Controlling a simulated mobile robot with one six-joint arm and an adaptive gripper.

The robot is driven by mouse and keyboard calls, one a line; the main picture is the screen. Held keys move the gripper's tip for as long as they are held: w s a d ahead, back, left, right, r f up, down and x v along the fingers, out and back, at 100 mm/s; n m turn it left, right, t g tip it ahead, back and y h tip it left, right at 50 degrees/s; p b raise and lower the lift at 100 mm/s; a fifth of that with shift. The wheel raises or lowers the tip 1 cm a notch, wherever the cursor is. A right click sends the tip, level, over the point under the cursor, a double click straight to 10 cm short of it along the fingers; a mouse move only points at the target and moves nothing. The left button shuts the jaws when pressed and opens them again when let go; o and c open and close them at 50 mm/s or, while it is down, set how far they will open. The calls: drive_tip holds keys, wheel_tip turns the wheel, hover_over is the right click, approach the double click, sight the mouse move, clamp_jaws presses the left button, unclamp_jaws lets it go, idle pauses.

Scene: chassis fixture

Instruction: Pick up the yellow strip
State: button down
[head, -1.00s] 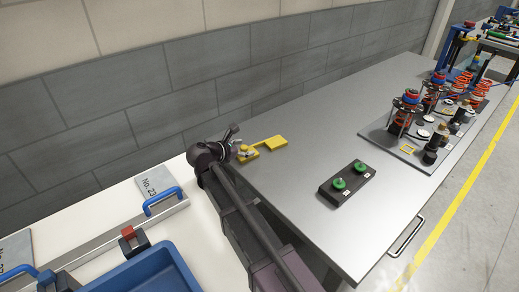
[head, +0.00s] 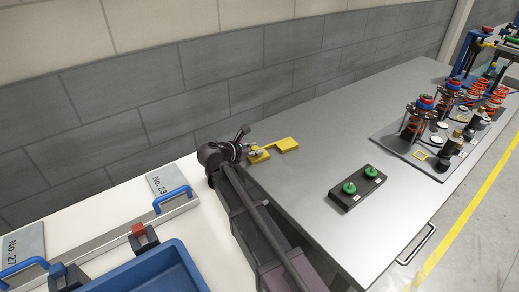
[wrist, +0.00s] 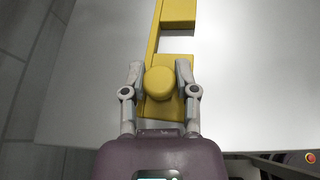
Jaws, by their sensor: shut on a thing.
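The yellow strip (head: 288,144) lies near the wall-side left end of the grey table. In the wrist view the strip (wrist: 179,13) runs away from me, with a wider block at the far end, a thin bar along the left and a near block with a round knob (wrist: 160,84). My gripper (wrist: 160,78) has its two fingers on either side of the knob and near block, shut on it. In the head view my gripper (head: 250,152) is at the strip's left end and partly hides it. I cannot tell whether the strip touches the table.
The grey table (head: 310,200) has free room around the strip. A black block with two green knobs (head: 357,187) stands to the right. A plate with red spring assemblies (head: 440,130) is farther right. A white table with a blue tray (head: 150,275) is at the left.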

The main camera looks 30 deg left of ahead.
drive_tip(key=shift+r, duration=0.15)
wheel_tip(320, 180, up, 2)
drive_tip(key=shift+r+p, duration=0.1)
drive_tip(key=shift+p, duration=1.05)
drive_tip(key=shift+r+p, duration=0.8)
drive_tip(key=shift+p, duration=0.05)
drive_tip(key=s+d, duration=0.1)
drive_tip(key=s, duration=1.5)
drive_tip(key=shift+d+r+p, duration=0.35)
drive_tip(key=shift+r+p, duration=0.05)
